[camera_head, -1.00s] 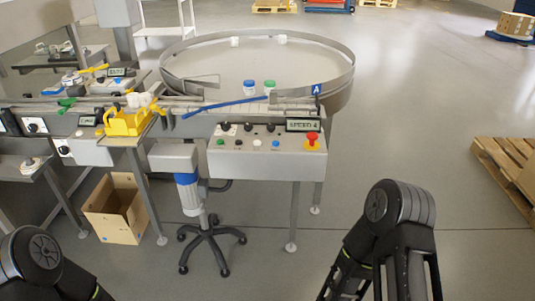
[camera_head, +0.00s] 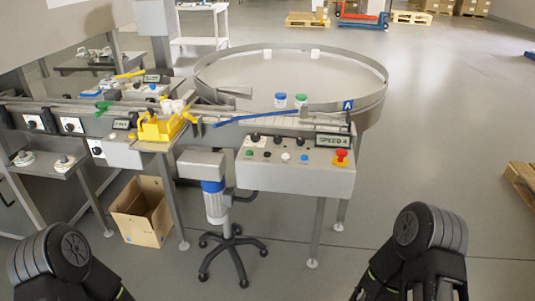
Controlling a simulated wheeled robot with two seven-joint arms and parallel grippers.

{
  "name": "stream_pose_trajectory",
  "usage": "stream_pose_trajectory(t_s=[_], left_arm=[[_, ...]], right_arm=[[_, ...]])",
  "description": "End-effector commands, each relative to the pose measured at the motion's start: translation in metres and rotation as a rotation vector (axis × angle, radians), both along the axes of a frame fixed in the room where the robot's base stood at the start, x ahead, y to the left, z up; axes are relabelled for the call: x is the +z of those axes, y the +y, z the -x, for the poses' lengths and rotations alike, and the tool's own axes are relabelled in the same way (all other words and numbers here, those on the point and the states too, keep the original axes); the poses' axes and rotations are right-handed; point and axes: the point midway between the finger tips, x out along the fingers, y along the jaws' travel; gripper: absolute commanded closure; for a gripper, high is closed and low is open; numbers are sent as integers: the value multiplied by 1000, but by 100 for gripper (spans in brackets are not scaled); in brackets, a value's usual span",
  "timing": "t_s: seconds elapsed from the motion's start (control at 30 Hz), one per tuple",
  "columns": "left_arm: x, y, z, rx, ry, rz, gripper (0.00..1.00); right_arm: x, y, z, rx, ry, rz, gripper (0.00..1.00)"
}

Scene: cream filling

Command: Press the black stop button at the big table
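The big round table (camera_head: 205,91) has a grey control box (camera_head: 318,178) at its front, with a "SPEED 4" display (camera_head: 333,141). On the box's sloped face a small black button (camera_head: 267,154) sits between a green button (camera_head: 250,153) and a white button (camera_head: 285,157). A blue button (camera_head: 304,158) and a red mushroom button on yellow (camera_head: 341,156) are further right. Dark knobs (camera_head: 277,140) line the row above. Links of my two arms show at the bottom left and bottom right, away from the box. Neither gripper is visible.
A grey unit on a wheeled stand (camera_head: 227,235) stands in front of the box's left end. A cardboard box (camera_head: 142,213) is on the floor left of it. Floor right of the table is clear up to a wooden pallet (camera_head: 522,178).

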Motion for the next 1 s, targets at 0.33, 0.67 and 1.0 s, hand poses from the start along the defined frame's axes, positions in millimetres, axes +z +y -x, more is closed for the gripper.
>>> stream_pose_trajectory(t_s=[0.33,0.67,1.0], left_arm=[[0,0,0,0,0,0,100],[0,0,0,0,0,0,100],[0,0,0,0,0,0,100]], right_arm=[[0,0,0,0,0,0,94],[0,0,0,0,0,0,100],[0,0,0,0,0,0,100]])
